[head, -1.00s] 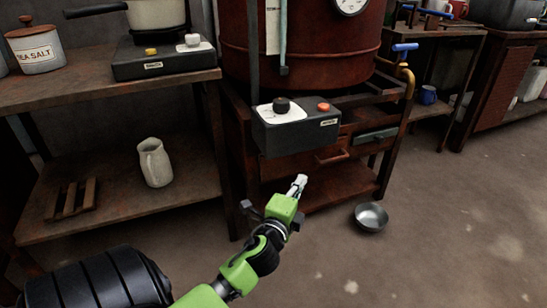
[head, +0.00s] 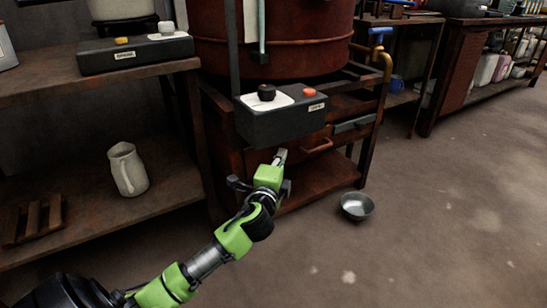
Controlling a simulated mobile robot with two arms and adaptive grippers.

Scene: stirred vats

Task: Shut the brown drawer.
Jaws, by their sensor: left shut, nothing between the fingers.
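The brown drawer (head: 322,138) is in the rusty stand under the big red-brown vat. Its front and bar handle show below and right of the black control box, which hides part of it. The front seems to stand out from the stand, but how far I cannot tell. My left gripper (head: 280,157) is green and black with pale fingertips. It is shut and empty, in front of the left part of the drawer and just under the control box. I cannot tell whether the fingertips touch the drawer front. My right gripper is not in view.
The control box (head: 285,122) with a knob and red button juts out above the gripper. A metal bowl (head: 357,206) lies on the floor at right. A shelf with a cream jug (head: 127,169) stands left. A grey-fronted drawer (head: 354,124) is at right. Floor at right is open.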

